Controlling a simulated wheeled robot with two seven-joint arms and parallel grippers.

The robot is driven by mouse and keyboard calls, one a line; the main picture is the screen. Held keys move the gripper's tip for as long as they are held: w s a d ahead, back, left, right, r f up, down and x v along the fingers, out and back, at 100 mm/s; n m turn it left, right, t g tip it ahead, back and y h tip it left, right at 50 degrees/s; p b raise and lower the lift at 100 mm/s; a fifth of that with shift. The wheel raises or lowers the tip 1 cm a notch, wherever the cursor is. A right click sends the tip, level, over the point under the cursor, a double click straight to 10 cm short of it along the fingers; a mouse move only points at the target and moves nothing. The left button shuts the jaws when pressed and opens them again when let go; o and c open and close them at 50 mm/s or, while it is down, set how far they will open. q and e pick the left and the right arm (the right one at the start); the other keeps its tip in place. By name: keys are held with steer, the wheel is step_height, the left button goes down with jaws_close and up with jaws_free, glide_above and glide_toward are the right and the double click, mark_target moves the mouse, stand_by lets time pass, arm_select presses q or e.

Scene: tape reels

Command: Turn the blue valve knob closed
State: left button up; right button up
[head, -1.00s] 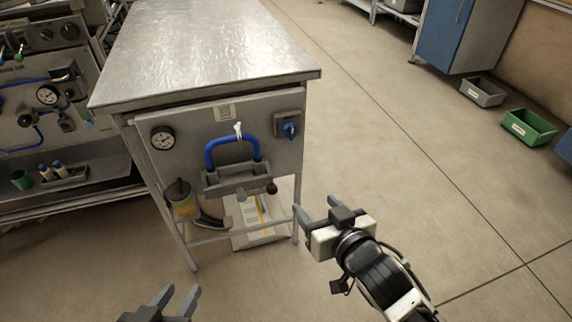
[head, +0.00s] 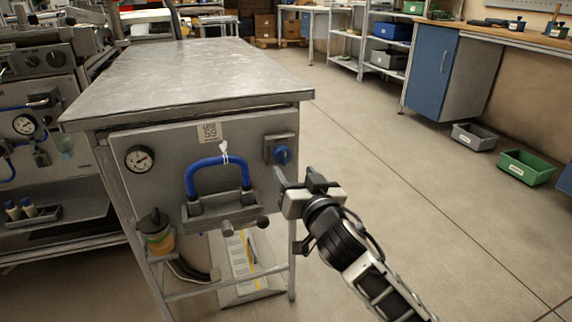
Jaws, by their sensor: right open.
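The blue valve knob (head: 283,155) sits on a dark grey square mount at the right end of the cabinet's front panel (head: 170,180). My right gripper (head: 295,177) is open and empty, just below and to the right of the knob in the head view. Its fingers point up toward the panel. I see no contact between the fingers and the knob. My left gripper is out of view.
A metal table top (head: 190,78) overhangs the panel. A jar (head: 156,232) stands lower left. Green (head: 526,168) and grey (head: 474,137) bins lie on the open floor at right.

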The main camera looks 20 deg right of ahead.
mark_target(285, 159)
steer(key=w+b, duration=0.1)
steer(key=w, duration=0.5)
steer(key=shift+w+a, duration=0.15)
steer(key=shift+w, duration=0.2)
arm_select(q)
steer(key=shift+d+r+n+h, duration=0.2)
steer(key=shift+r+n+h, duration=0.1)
arm_select(e)
steer(key=c, duration=1)
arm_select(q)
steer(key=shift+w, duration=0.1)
